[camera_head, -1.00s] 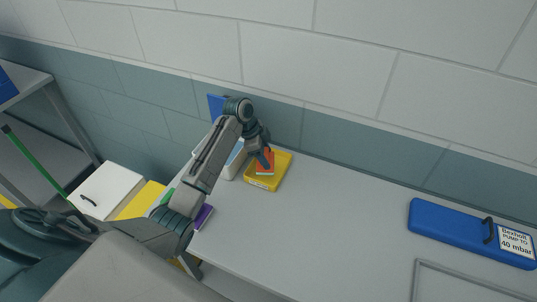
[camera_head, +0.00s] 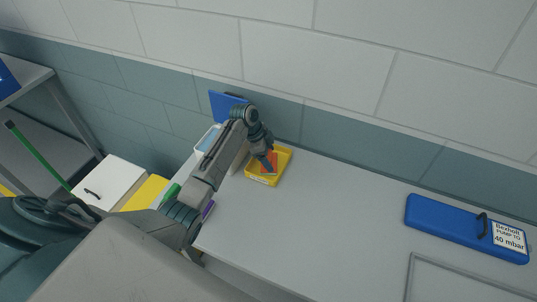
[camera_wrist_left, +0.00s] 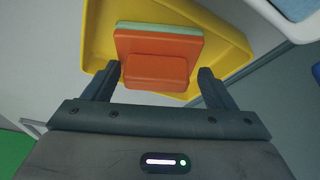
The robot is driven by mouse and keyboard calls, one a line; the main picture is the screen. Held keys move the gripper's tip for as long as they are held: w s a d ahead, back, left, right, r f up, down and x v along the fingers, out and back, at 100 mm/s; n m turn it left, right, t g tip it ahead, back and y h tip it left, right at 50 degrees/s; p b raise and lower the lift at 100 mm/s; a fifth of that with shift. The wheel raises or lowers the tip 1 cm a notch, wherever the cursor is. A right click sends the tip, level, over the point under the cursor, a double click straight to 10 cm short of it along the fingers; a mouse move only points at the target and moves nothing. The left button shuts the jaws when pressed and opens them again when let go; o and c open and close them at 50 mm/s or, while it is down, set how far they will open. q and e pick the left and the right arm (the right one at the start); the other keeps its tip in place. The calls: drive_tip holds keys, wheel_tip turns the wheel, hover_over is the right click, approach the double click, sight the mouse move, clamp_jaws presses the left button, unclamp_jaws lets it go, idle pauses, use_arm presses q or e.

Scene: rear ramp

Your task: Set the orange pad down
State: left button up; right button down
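The orange pad (camera_head: 270,167) lies inside the yellow tray (camera_head: 282,174) on the grey bench. In the left wrist view the orange pad (camera_wrist_left: 155,52) has a raised block facing me and lies over a pale green layer (camera_wrist_left: 160,27), within the walls of the yellow tray (camera_wrist_left: 228,42). My left gripper (camera_head: 267,164) reaches down at the pad. In the left wrist view its fingers (camera_wrist_left: 158,78) stand on either side of the raised block, with a visible gap at each side. My right gripper is out of view.
A white-rimmed container (camera_head: 208,138) and an upright blue panel (camera_head: 225,104) stand left of the tray. A blue case (camera_head: 450,224) with a black handle and label lies at right. The bench (camera_head: 340,215) between is clear. The wall runs close behind.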

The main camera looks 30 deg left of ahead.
use_arm(q)
drive_tip(key=shift+r, duration=0.2)
drive_tip(key=shift+a+r+b, duration=0.2)
drive_tip(key=shift+r+b, duration=0.05)
drive_tip(key=shift+b, duration=0.05)
drive_tip(key=b+v, duration=0.4)
drive_tip(key=v, duration=0.7)
drive_tip(key=shift+r+b, duration=0.15)
drive_tip(key=shift+b, duration=0.15)
drive_tip(key=shift+s+a, duration=0.1)
drive_tip(key=shift+s, duration=0.05)
